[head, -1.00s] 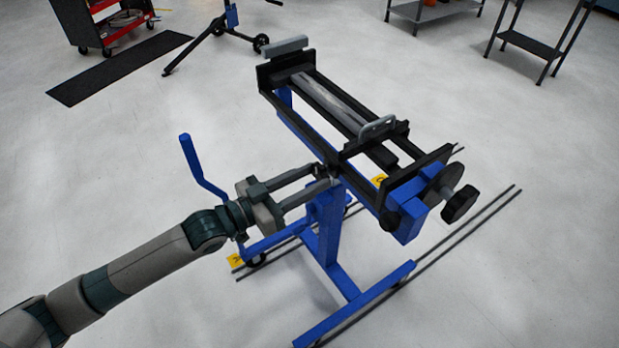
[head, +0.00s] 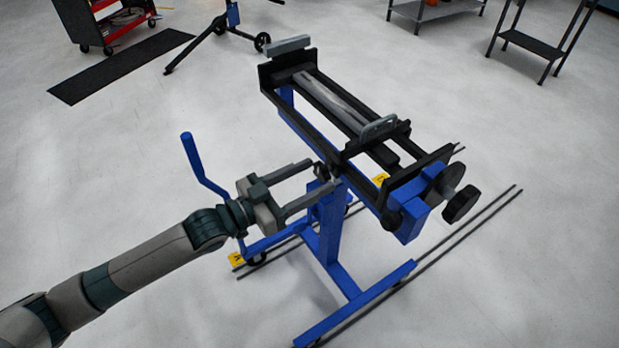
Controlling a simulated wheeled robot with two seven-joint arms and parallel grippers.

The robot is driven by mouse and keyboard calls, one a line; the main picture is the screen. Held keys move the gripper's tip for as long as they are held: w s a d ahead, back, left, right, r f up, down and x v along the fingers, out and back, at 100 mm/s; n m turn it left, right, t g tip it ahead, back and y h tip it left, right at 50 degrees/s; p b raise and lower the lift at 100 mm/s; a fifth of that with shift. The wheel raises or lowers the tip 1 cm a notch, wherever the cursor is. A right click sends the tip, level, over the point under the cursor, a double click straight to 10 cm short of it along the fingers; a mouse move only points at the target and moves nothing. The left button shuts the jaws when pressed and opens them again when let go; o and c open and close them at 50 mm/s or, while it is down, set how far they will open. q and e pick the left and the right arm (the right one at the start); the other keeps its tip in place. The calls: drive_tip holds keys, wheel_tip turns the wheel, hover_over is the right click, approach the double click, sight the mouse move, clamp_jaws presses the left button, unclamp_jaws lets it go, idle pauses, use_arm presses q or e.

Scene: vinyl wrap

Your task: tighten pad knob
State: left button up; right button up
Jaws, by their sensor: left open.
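A blue and black wrapping stand holds a black frame (head: 300,126) on a blue post (head: 330,225). A small dark knob (head: 321,171) sits at the side of the frame near the top of the post. My left gripper (head: 324,174) reaches in from the left. It is open, with one finger on either side of the small knob; I cannot tell if either touches it. A larger black knob (head: 461,204) sticks out at the frame's right end. I cannot tell from its looks which one is the pad knob. My right gripper is out of view.
A bent blue handle (head: 200,165) rises behind my left wrist. The stand's blue foot (head: 355,305) and thin dark floor rails (head: 470,230) lie below. A red cart (head: 110,25), a dark mat (head: 120,66) and shelves (head: 530,42) stand farther back. The front floor is clear.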

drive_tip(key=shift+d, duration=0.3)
use_arm(q)
drive_tip(key=b+v, duration=0.2)
drive_tip(key=v, duration=1.5)
drive_tip(key=shift+b, duration=0.3)
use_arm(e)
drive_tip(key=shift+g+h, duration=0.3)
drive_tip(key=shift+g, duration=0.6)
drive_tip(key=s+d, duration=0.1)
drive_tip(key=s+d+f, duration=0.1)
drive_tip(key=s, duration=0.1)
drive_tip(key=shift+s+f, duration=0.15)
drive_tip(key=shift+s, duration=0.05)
use_arm(q)
drive_tip(key=shift+s+a, duration=0.1)
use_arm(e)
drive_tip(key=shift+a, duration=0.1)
